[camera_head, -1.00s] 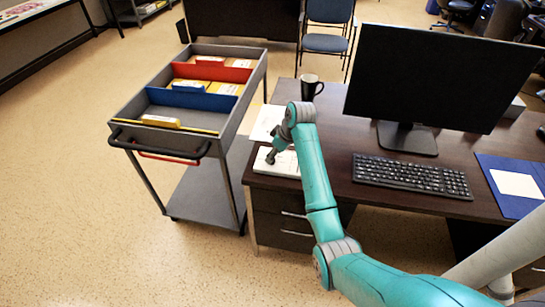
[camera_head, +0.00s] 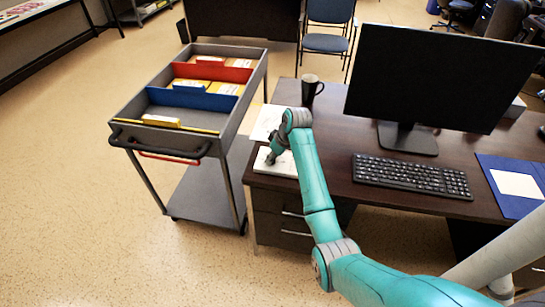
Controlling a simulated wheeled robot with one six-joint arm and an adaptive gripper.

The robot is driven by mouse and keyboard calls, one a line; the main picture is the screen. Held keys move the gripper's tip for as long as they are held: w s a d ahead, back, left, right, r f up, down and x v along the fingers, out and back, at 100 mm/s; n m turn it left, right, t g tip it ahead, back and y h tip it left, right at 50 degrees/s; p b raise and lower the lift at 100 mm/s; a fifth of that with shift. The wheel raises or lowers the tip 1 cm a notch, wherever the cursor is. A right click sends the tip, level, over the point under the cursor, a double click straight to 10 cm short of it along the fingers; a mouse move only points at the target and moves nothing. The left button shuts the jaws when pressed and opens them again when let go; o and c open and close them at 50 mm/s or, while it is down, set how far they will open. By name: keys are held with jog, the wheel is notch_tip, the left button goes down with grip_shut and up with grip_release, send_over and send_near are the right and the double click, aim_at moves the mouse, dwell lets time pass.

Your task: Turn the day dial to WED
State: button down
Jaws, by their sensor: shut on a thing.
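My gripper (camera_head: 271,159) is at the left end of the desk, low over a white flat plate or panel (camera_head: 288,170) near the desk's front left corner. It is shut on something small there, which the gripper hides. The day dial and its markings cannot be made out at this size, so I cannot tell which day it points to. My teal arm reaches in from the lower right over the desk edge.
A white sheet (camera_head: 266,122) lies behind the panel. A black mug (camera_head: 311,91), monitor (camera_head: 440,80), keyboard (camera_head: 412,176) and blue folder (camera_head: 515,185) are on the desk (camera_head: 345,140). A grey cart (camera_head: 233,125) with folders stands close on the left.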

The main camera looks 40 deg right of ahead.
jog(key=m+h, duration=0.1)
jog(key=m, duration=0.2)
jog(key=shift+a+m+h, duration=0.1)
jog(key=shift+m+h, duration=0.2)
jog(key=shift+m, duration=0.1)
jog(key=m, duration=0.2)
jog(key=m+h, duration=0.1)
jog(key=m, duration=0.1)
jog(key=shift+a+m+h, duration=0.1)
jog(key=shift+m+h, duration=0.2)
jog(key=m+g+h, duration=0.1)
jog(key=m, duration=0.3)
jog(key=shift+w, duration=0.1)
jog(key=shift+a+m+g+h, duration=0.1)
jog(key=shift+m+g+h, duration=0.45)
jog(key=shift+m, duration=1.05)
jog(key=c, duration=0.8)
grip_release()
jog(key=shift+c, duration=0.2)
